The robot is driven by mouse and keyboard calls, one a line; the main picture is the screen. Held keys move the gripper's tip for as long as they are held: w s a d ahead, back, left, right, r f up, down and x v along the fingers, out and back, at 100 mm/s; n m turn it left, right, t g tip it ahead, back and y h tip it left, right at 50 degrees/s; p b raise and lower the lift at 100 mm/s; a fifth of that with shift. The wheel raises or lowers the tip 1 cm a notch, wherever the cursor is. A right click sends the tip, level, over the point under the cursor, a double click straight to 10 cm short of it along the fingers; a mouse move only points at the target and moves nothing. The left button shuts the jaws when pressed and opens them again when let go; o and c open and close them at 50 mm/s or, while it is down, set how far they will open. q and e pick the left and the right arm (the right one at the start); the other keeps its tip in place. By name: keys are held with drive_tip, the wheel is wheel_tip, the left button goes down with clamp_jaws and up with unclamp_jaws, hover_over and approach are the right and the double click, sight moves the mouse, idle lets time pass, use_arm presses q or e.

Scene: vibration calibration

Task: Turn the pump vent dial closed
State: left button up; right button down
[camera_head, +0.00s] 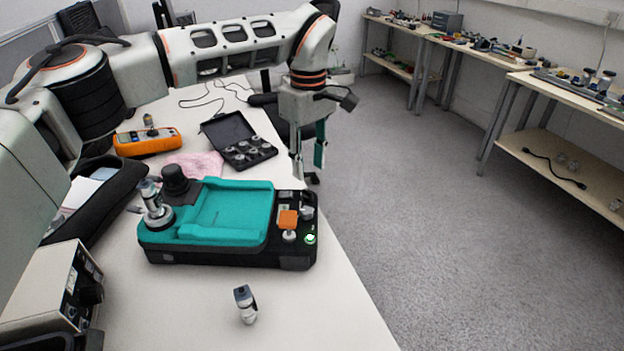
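A teal and black calibration unit (225,212) sits on the white table. Its right end is a black panel with an orange block (288,219), a pale round knob (289,236), a dark and grey knob (306,212) and a lit green button (310,239). A black round knob (174,180) stands at its back left, beside a silver cylinder fitting (153,205). I cannot tell which knob is the pump vent dial or how it is set. My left gripper (309,170) points down behind the panel, open and empty, apart from the unit. My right gripper is out of view.
A small bottle-like part (245,304) stands in front of the unit. An open black case (238,141), an orange meter (148,141) and a pink cloth (194,164) lie behind it. A beige box (48,297) stands at left. The table's front right is clear.

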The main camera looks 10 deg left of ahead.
sight(309, 191)
use_arm(q)
wheel_tip(309, 191, down, 7)
drive_tip(key=shift+s+f+b, duration=0.1)
drive_tip(key=shift+b, duration=0.45)
clamp_jaws()
